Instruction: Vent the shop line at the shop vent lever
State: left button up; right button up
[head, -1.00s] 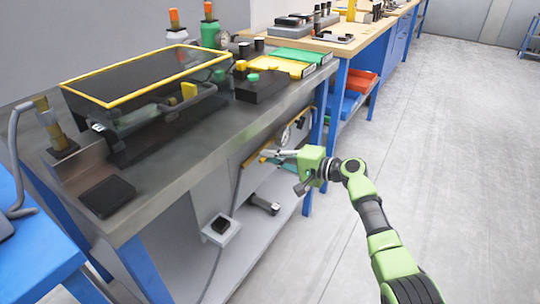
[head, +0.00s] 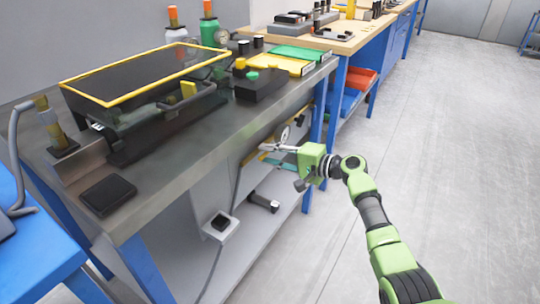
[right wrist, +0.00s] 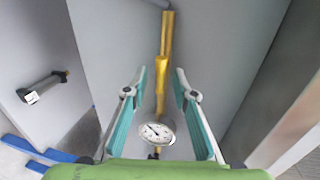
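My right gripper (head: 270,150) reaches in under the front edge of the steel bench, its fingers pointing left. In the right wrist view the gripper (right wrist: 160,75) is open, with one teal-padded finger on each side. A yellow pipe or lever-like bar (right wrist: 161,82) shows between the fingers; I cannot tell if they touch it or which part is the vent lever. A round white dial gauge (right wrist: 157,133) sits below the bar, and it also shows in the head view (head: 285,133). The bar is mostly hidden in the head view. My left gripper is out of view.
The steel bench top (head: 190,150) overhangs the work area. A lower shelf (head: 250,240) holds a dark cylindrical part (head: 263,202) and a grey box with a black button (head: 220,225). The floor at right is clear.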

jog(key=v, duration=1.2)
jog(key=shift+f, duration=0.1)
